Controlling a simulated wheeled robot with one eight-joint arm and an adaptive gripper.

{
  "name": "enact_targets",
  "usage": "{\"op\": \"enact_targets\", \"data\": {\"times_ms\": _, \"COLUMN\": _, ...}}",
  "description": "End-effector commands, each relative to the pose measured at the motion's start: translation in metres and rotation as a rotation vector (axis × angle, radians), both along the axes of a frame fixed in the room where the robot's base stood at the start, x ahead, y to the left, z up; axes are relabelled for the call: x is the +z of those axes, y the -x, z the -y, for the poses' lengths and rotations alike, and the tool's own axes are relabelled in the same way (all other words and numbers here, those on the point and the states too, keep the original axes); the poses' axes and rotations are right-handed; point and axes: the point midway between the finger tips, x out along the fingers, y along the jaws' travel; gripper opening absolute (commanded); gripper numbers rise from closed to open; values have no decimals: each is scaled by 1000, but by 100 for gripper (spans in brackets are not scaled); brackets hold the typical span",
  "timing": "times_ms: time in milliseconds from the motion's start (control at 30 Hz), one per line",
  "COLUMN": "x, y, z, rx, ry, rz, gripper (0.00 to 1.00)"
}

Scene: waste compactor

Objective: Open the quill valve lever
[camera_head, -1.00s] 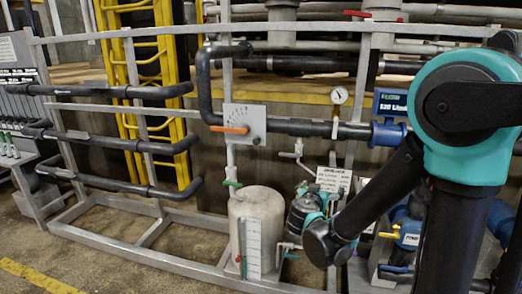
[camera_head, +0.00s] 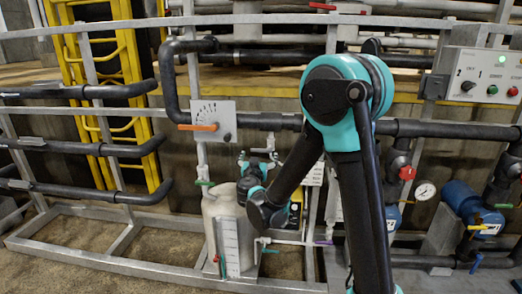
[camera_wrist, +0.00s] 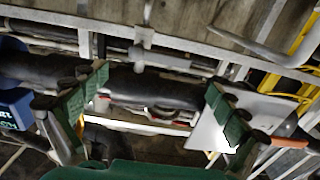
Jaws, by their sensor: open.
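An orange lever (camera_head: 198,127) lies nearly level on a pale plate with dial marks (camera_head: 221,114), in front of a dark pipe. No label names the quill valve lever, and several other small coloured levers are in view. The orange lever also shows at the right edge of the wrist view (camera_wrist: 290,142), beside the plate (camera_wrist: 207,132). My gripper (camera_wrist: 157,108) has its two green-padded fingers spread wide with nothing held between them. The dark pipe (camera_wrist: 160,86) lies beyond the fingers. In the head view my gripper is small and partly hidden behind my arm, below and right of the plate.
A pale tank (camera_head: 226,226) stands below the plate. A control box (camera_head: 482,76) with buttons and a blue pump (camera_head: 462,198) are at the right. A yellow ladder (camera_head: 92,60) and dark pipes (camera_head: 75,148) stand at the left. Bare floor lies in front of the metal frame.

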Motion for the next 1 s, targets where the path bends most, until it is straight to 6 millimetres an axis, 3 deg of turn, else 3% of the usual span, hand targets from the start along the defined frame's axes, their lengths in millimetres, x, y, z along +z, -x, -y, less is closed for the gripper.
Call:
{"op": "enact_targets", "data": {"times_ms": 100, "x": 0, "y": -23, "z": 2, "rx": -3, "ry": 0, "rz": 0, "gripper": 98}}
{"op": "enact_targets", "data": {"times_ms": 333, "x": 0, "y": -53, "z": 2, "rx": -1, "ry": 0, "rz": 0, "gripper": 98}}
{"op": "enact_targets", "data": {"times_ms": 767, "x": 0, "y": -62, "z": 2, "rx": 0, "ry": 0, "rz": 0, "gripper": 98}}
{"op": "enact_targets", "data": {"times_ms": 1000, "x": 0, "y": -62, "z": 2, "rx": 0, "ry": 0, "rz": 0, "gripper": 70}}
